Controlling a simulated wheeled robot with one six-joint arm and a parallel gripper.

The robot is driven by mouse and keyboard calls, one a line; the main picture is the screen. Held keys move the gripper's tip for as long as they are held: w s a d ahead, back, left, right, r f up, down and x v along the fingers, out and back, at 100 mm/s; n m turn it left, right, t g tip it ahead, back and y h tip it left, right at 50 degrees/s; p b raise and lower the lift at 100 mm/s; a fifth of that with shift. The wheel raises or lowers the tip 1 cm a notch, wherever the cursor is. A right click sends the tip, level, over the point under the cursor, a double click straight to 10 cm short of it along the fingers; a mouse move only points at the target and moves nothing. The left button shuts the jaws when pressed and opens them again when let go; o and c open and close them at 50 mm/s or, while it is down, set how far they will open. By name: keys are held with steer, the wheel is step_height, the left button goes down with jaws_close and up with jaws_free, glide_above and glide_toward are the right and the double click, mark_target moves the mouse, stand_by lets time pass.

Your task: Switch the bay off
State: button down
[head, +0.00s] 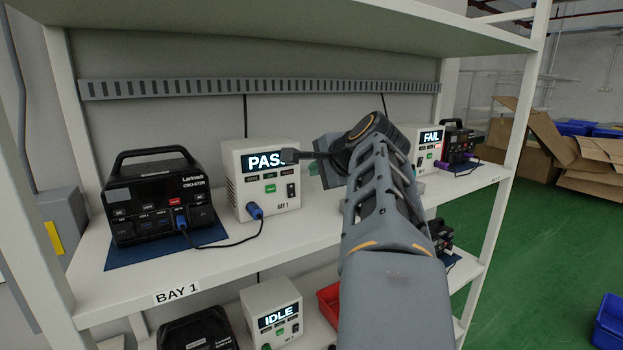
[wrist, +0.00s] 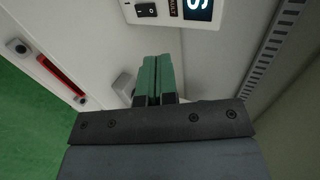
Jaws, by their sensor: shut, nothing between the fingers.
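The white BAY 1 tester (head: 233,200) stands on the shelf, its lit display (head: 264,160) reading PASS. A black rocker switch (head: 291,191) is at the right of its front, and a green button (head: 271,188) left of that. In the wrist view the rocker switch (wrist: 146,10) shows at the top edge, with the display (wrist: 198,8) beside it; its position is hard to tell. My gripper (wrist: 158,60) has green fingers, shut and empty, apart from the switch. In the head view my arm reaches over the shelf, its wrist just right of the tester.
A black Larnwell unit (head: 160,195) sits on a blue mat at left, cabled to the tester's blue plug (head: 255,211). A FAIL tester (head: 422,158) stands farther right. Below are an IDLE tester (head: 272,300) and a red bin (head: 328,300). The upper shelf (head: 300,22) hangs overhead.

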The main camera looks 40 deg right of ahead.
steer(key=shift+s+a+r, duration=0.1)
steer(key=shift+s+r, duration=0.3)
steer(key=shift+s, duration=0.1)
stand_by(0.5)
